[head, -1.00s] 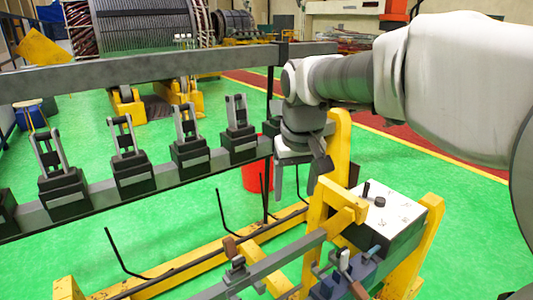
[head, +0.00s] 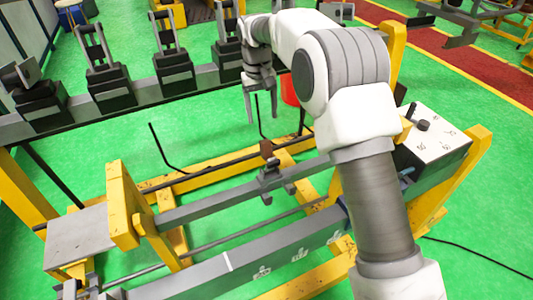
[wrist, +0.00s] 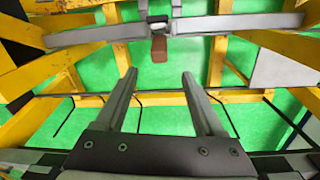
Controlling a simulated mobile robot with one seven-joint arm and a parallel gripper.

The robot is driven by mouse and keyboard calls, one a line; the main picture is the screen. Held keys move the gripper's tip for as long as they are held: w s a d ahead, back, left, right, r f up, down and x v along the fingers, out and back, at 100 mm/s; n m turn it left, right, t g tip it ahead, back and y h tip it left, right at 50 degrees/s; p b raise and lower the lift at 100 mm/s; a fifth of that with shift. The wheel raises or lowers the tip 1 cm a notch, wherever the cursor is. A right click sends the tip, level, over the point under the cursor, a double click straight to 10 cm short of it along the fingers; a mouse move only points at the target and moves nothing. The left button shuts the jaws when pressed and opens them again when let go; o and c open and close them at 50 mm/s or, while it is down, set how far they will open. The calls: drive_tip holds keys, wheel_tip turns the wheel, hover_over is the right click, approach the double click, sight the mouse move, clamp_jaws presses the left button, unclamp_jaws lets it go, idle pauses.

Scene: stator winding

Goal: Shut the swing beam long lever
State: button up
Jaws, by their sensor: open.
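A grey swing beam (head: 225,203) runs across the yellow frame in the head view. A small clamp (head: 269,174) sits on it, with a brown-ended lever (head: 267,149) sticking up at its far side. I cannot tell for sure that this is the long lever. In the wrist view the brown lever end (wrist: 159,49) hangs below the grey beam (wrist: 100,34), beyond the fingertips and roughly centred between them. My gripper (head: 262,104) points down, open and empty, beyond the beam. Its two fingers (wrist: 158,75) are spread apart and touch nothing that I can see.
A grey rail (head: 130,102) with several black clamp blocks stands behind my gripper. Thin bent black rods (head: 163,150) rise near the frame. A white-topped control box (head: 432,135) is at the right, and a red bucket (head: 289,90) stands behind my arm. Green floor shows between the bars.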

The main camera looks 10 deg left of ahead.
sight(266, 154)
drive_tip(key=f, duration=0.5)
drive_tip(key=f+p, duration=0.1)
drive_tip(key=f, duration=0.5)
drive_tip(key=d+f, duration=0.1)
drive_tip(key=f, duration=0.4)
drive_tip(key=shift+w+f+p, duration=0.25)
drive_tip(key=shift+f+p, duration=0.1)
drive_tip(key=shift+f, duration=0.05)
clamp_jaws()
idle(0.5)
